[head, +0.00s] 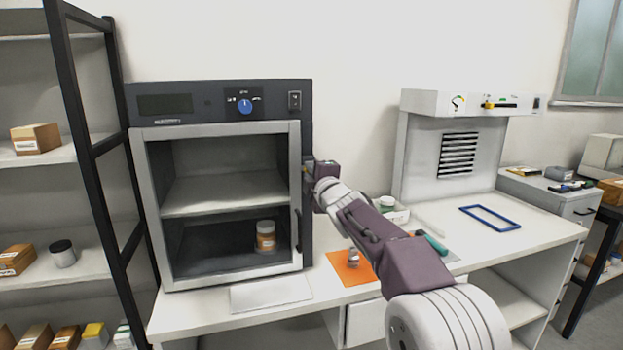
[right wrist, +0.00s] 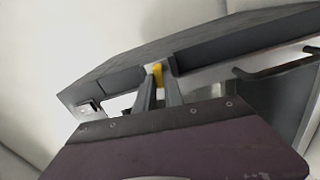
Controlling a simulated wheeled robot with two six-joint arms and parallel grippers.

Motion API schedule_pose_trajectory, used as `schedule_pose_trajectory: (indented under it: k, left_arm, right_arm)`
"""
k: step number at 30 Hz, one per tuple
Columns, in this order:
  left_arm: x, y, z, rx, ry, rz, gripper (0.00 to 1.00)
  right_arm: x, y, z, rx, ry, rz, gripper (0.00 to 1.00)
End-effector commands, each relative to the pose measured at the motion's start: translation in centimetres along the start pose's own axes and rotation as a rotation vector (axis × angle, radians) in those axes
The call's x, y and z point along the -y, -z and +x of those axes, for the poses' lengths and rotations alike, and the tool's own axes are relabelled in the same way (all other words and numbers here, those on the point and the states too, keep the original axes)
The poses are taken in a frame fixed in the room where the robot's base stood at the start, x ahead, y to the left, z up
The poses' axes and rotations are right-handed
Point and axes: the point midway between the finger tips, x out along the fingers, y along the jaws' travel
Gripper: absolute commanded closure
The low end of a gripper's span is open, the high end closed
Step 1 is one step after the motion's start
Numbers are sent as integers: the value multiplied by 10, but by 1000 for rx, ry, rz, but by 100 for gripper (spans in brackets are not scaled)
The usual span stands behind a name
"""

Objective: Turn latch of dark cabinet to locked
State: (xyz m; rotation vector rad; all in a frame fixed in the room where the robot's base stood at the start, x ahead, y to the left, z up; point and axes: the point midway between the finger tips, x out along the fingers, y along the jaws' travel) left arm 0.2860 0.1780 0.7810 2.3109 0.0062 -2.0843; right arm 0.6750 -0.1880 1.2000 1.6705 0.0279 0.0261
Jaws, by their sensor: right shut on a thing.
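The dark cabinet (head: 220,100) stands on the bench at centre left, with a dial and a switch on its top panel. Its grey-framed door (head: 226,130) appears closed, and the inside shows through it. My right gripper (head: 310,171) is at the cabinet's right front edge, about halfway up. In the right wrist view, the yellow latch (right wrist: 158,74) shows at the tips of my right gripper (right wrist: 160,88), which is shut on it. The gripper hides most of the latch in the head view, so I cannot tell its exact angle. My left gripper is out of view.
A labelled jar (head: 265,236) stands inside the cabinet. The door handle (head: 299,230) is below my right gripper. A fume hood (head: 455,104) stands to the right. An orange mat (head: 350,269) lies on the bench, and a shelf rack (head: 90,130) stands at left.

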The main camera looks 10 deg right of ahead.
Motion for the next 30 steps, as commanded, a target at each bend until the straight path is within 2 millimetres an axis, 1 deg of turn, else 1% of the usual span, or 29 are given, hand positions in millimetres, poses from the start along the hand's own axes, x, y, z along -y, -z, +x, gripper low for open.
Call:
schedule_pose_trajectory:
  k: [1,10,25,26,27,28,30]
  left_arm:
    - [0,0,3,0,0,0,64]
    - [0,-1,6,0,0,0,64]
    - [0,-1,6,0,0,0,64]
    - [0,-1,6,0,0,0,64]
    - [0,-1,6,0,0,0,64]
    - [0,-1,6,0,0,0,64]
    - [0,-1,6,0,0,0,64]
  right_arm:
    - [3,0,0,1,4,-20,100]
    - [3,0,0,1,4,-104,100]
    - [3,0,0,0,5,-117,100]
    - [3,0,0,0,5,-118,79]
    - [3,0,0,0,5,-117,68]
    - [3,0,0,0,4,-117,65]
    - [2,0,0,0,4,-116,65]
